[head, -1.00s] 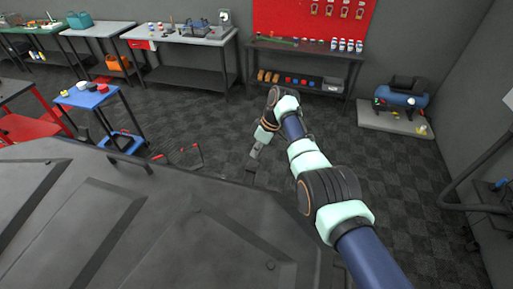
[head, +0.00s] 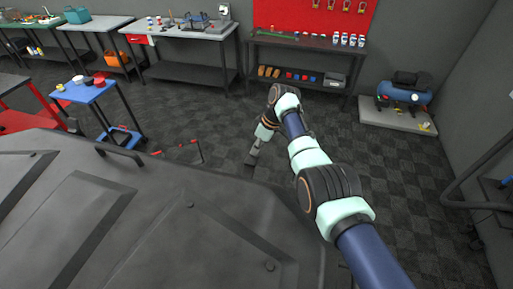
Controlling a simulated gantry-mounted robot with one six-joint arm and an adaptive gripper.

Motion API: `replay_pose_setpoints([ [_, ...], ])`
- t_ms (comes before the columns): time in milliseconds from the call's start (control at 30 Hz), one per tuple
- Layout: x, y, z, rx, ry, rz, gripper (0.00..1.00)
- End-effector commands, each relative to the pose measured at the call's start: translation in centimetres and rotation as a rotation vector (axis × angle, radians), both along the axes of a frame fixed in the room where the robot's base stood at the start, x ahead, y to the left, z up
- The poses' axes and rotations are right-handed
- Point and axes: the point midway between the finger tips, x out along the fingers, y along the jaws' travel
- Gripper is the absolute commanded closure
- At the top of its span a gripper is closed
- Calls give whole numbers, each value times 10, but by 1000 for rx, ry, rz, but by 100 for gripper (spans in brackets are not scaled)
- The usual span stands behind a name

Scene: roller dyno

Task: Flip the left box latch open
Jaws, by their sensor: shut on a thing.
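The large dark grey box (head: 150,222) fills the lower left of the head view, its ribbed lid facing up. My gripper (head: 252,157) points down just beyond the lid's far edge. It is small in the picture, and its fingers look closed. A dark piece at the fingertips, at the box's far edge, appears to be the left latch (head: 248,166). The latch's exact angle is too small to tell. The front wall of the box below the lid edge is hidden.
Benches line the back wall, and a blue compressor (head: 403,94) sits at the right. The checkered floor (head: 360,150) right of my arm is clear.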

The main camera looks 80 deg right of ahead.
Motion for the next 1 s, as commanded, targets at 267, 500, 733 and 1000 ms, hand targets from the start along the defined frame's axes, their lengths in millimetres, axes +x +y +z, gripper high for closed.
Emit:
replay_pose_setpoints([
  [267,-5,1,-1,6,8,-1,100],
  [500,-21,-8,53,0,2,-2,100],
  [733,-35,-14,97,-2,1,-2,100],
  [1000,-40,-16,113,-1,0,0,100],
])
